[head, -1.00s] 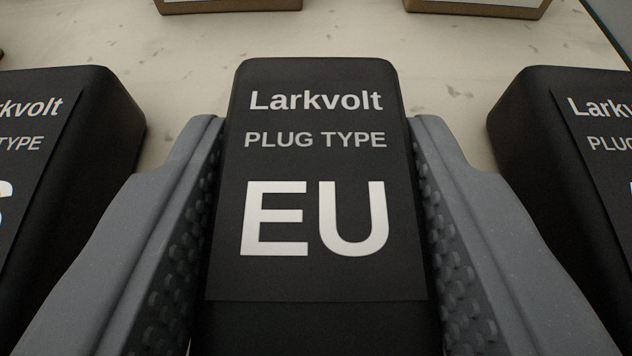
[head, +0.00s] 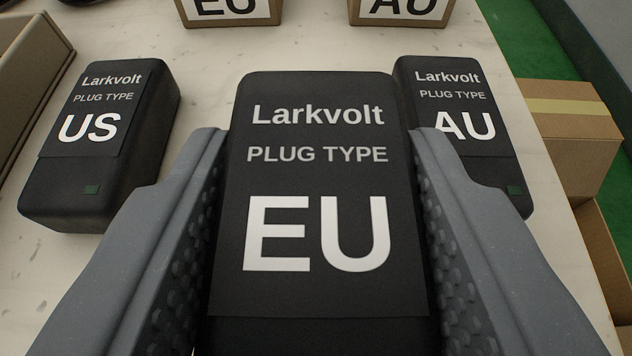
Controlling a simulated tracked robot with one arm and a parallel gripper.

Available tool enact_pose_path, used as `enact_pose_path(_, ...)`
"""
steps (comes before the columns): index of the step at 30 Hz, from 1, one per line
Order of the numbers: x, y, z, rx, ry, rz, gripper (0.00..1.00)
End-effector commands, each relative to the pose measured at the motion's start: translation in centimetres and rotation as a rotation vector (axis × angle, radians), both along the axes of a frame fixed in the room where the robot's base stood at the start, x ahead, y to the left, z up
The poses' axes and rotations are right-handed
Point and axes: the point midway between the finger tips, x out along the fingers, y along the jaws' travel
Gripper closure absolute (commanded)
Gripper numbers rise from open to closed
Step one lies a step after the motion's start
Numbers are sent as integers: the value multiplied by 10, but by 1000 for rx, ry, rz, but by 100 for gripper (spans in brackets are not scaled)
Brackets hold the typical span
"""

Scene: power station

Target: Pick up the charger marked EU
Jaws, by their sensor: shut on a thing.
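The black charger marked EU (head: 318,180) is large in the middle of the head view, its label reading Larkvolt, PLUG TYPE, EU. My gripper (head: 318,150) is shut on it, one grey ridged finger against each side. The charger appears held up above the pale table (head: 215,75). Its lower end is cut off by the frame edge.
A black charger marked US (head: 95,135) lies on the table at left. One marked AU (head: 455,100) lies at right, partly hidden by my finger. Boxes labelled EU (head: 235,10) and AU (head: 402,10) stand behind. Cardboard boxes (head: 570,125) are beyond the table's right edge.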

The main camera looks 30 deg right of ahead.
Motion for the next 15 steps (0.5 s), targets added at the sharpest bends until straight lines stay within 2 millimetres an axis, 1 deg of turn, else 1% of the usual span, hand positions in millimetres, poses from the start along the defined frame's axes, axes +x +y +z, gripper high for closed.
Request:
enact_pose_path(1, -10, 3, 3, 1, 2, 2, 88)
enact_pose_path(3, -22, 7, 3, 0, 2, 3, 88)
enact_pose_path(9, -51, 16, 6, 1, 2, 2, 88)
enact_pose_path(13, -67, 21, 8, -1, -1, 2, 88)
enact_pose_path(14, -70, 22, 8, 0, -1, 3, 88)
enact_pose_path(15, -69, 22, 5, -3, -3, 7, 88)
